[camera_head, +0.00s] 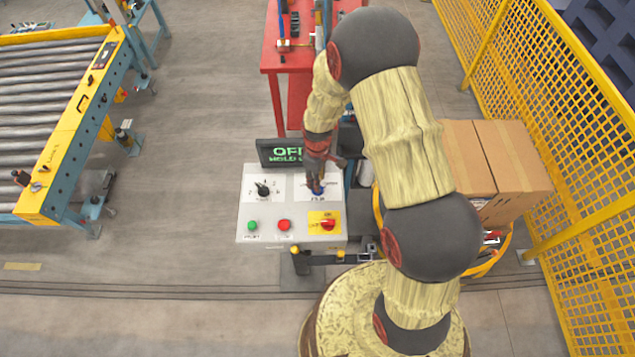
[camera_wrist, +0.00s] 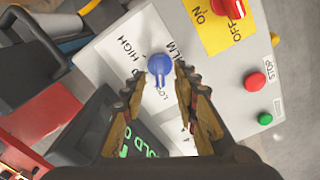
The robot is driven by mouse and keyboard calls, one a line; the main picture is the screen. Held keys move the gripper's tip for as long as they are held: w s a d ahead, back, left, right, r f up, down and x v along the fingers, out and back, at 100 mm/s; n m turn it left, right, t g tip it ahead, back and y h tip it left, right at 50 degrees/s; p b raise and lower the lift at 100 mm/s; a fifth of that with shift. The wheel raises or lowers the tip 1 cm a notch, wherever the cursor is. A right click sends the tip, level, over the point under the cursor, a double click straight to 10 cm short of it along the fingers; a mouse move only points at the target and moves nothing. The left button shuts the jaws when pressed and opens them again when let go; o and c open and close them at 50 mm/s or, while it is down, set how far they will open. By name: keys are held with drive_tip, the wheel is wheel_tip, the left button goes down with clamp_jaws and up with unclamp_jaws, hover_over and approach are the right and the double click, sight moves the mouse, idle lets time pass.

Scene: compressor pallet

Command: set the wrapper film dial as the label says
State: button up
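The blue film dial (camera_wrist: 159,68) is on the grey control panel (camera_wrist: 225,85), with HIGH, LOW and FILM lettering around it. In the wrist view its narrow pointer end faces the LOW lettering. My gripper (camera_wrist: 159,82) is open, with one finger on each side of the dial; I cannot tell whether they touch it. In the head view my gripper (camera_head: 316,186) is over the panel's upper right and partly hides the dial (camera_head: 318,193). A cardboard carton (camera_head: 516,160) stands at the right; a pale patch on its front is too small to read.
A black selector (camera_head: 263,189), green button (camera_head: 252,226), red button (camera_head: 284,225) and red switch on yellow (camera_head: 328,225) share the panel. A display (camera_head: 283,152) with green text, partly hidden, stands behind. Yellow fencing (camera_head: 570,120) is right, a roller conveyor (camera_head: 60,100) left.

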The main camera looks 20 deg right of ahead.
drive_tip(key=shift+f, duration=1.75)
drive_tip(key=shift+c, duration=0.4)
clamp_jaws()
